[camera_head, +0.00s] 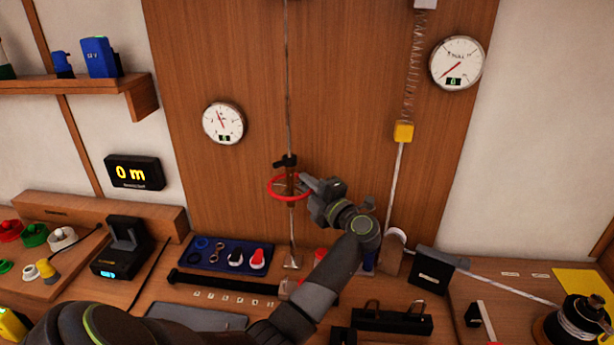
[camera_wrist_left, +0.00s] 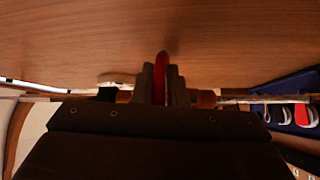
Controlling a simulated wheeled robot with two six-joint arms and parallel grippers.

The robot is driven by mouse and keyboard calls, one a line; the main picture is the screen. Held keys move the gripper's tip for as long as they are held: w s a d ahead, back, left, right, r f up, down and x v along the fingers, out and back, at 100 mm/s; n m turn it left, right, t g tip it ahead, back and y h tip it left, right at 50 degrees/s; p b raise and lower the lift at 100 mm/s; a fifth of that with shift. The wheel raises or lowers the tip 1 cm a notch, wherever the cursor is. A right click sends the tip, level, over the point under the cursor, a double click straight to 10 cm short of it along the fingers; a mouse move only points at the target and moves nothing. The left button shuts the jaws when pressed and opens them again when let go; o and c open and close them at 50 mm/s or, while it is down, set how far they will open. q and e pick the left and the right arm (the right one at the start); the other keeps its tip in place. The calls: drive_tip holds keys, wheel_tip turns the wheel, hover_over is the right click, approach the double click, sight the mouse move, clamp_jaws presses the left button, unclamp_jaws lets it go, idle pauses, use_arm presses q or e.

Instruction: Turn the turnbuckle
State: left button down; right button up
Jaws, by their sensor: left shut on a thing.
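The turnbuckle's red ring (camera_head: 270,192) lies roughly level around a vertical line (camera_head: 288,100) in front of the wooden panel. A black fitting (camera_head: 286,161) sits on the line just above the ring. My left gripper (camera_head: 306,184) is shut on the right side of the ring's rim. In the left wrist view the red rim (camera_wrist_left: 163,62) stands between the two grey fingers (camera_wrist_left: 165,85). The fingers hide part of the ring and of the turnbuckle body behind. My right gripper is not in view.
A round dial (camera_head: 223,123) hangs left of the line, another dial (camera_head: 456,63) by a spring (camera_head: 412,80) at upper right. A black display (camera_head: 134,172) reads 0 m. A blue tray (camera_head: 200,260) with small parts lies below. A spool (camera_head: 580,322) stands at lower right.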

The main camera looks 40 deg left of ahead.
use_arm(q)
drive_tip(key=shift+s+d+r+m+t+h+p, duration=0.15)
drive_tip(key=shift+s+m+t+h+p, duration=0.25)
drive_tip(key=shift+m+t+h+p, duration=1.15)
drive_tip(key=shift+s+d+m+t+h+p, duration=0.3)
drive_tip(key=shift+m+t+h+p, duration=0.65)
drive_tip(key=shift+t+p, duration=1.15)
drive_tip(key=shift+s+d+r+m+t+h+p, duration=0.15)
drive_tip(key=shift+s+m+t+h+p, duration=0.3)
drive_tip(key=shift+m+t+h+p, duration=1.1)
drive_tip(key=shift+f+y+p, duration=0.1)
drive_tip(key=shift+y+p, duration=0.25)
drive_tip(key=c, duration=1.5)
unclamp_jaws()
drive_tip(key=shift+n, duration=0.25)
drive_tip(key=shift+f, duration=0.2)
